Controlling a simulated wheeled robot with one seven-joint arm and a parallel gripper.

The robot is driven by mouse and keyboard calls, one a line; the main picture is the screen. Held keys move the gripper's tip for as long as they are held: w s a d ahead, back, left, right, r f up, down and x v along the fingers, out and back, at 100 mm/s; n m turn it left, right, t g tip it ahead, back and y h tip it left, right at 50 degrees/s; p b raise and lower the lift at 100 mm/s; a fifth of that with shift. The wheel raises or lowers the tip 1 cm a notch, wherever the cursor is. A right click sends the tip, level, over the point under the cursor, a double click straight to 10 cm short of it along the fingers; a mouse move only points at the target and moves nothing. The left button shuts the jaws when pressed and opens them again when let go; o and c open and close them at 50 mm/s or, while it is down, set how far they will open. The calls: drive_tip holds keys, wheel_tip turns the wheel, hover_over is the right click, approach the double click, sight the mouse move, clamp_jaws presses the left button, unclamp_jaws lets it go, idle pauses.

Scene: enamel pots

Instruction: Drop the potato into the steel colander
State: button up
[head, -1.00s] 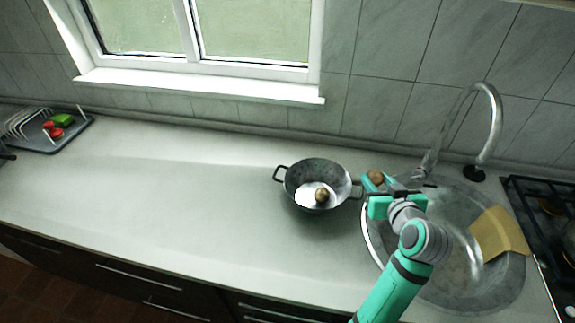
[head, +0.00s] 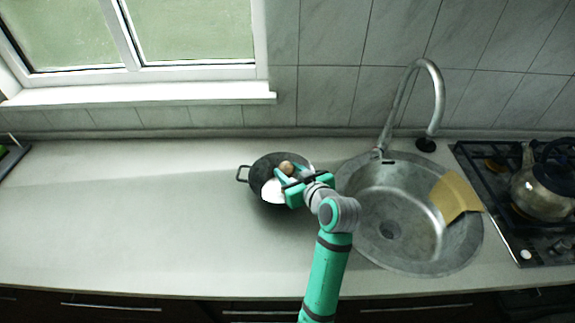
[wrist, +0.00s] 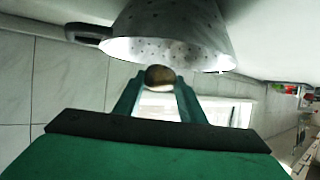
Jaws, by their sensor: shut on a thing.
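The steel colander (head: 263,172) stands upright on the counter, left of the sink; its pierced wall also shows at the top of the wrist view (wrist: 150,22). My gripper (head: 288,174) is over the colander and shut on a brown potato (head: 286,166). The held potato sits between the fingertips in the wrist view (wrist: 159,75). My gripper and arm hide the colander's right side in the head view.
The round sink (head: 410,250) with a tall curved faucet (head: 436,90) lies to the right. A tan cloth (head: 455,196) hangs over its edge. A kettle (head: 541,190) stands on the stove at far right. The counter (head: 130,220) on the left is clear.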

drive_tip(key=shift+f, duration=0.95)
drive_tip(key=o, duration=1.1)
drive_tip(key=v, duration=1)
drive_tip(key=shift+s+d+r, duration=0.1)
drive_tip(key=shift+s+d, duration=0.05)
drive_tip(key=shift+s, duration=0.25)
